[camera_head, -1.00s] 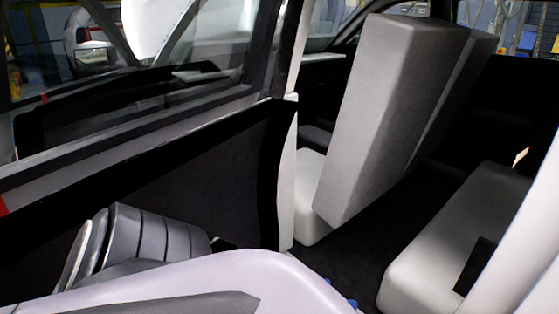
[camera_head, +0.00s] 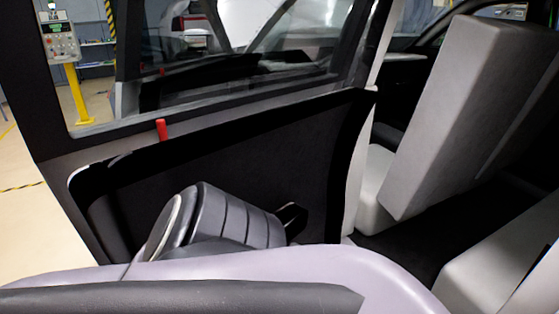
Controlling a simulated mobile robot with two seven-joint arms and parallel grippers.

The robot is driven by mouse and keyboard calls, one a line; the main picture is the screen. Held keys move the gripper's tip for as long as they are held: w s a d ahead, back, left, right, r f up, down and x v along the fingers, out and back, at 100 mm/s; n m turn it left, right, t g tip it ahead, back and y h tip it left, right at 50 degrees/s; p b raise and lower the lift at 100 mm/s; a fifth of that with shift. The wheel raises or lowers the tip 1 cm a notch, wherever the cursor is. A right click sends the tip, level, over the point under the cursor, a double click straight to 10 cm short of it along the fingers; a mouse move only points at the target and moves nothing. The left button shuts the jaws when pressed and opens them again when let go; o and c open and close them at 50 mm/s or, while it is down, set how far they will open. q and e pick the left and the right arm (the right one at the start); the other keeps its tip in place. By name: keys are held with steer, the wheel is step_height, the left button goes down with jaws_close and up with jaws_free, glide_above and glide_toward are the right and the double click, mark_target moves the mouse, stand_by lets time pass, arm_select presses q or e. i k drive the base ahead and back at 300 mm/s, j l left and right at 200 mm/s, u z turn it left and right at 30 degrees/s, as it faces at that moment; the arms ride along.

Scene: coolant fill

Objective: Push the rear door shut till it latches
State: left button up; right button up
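The rear door (camera_head: 230,165) stands open at the left and middle of the head view, its dark inner panel and window facing me. A small red peg (camera_head: 161,129) sticks up at the window sill. A dark, ribbed wrist, which looks like my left arm's, is in front of the lower panel. A small black part at its right end, apparently my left gripper (camera_head: 292,218), is close to the panel. Whether it touches, and whether its fingers are open, I cannot tell. My pale arm link hides the door's lower edge. My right gripper does not show.
Right of the door is the car's cabin, with a tilted grey seat back (camera_head: 455,110) and a pale seat cushion (camera_head: 490,265). A light pillar (camera_head: 360,175) edges the opening. Beyond the door is workshop floor (camera_head: 22,215) and a yellow post with a control box (camera_head: 62,42).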

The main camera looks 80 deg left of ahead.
mark_target(285, 151)
steer(key=l+u, duration=0.1)
steer(key=u, duration=1)
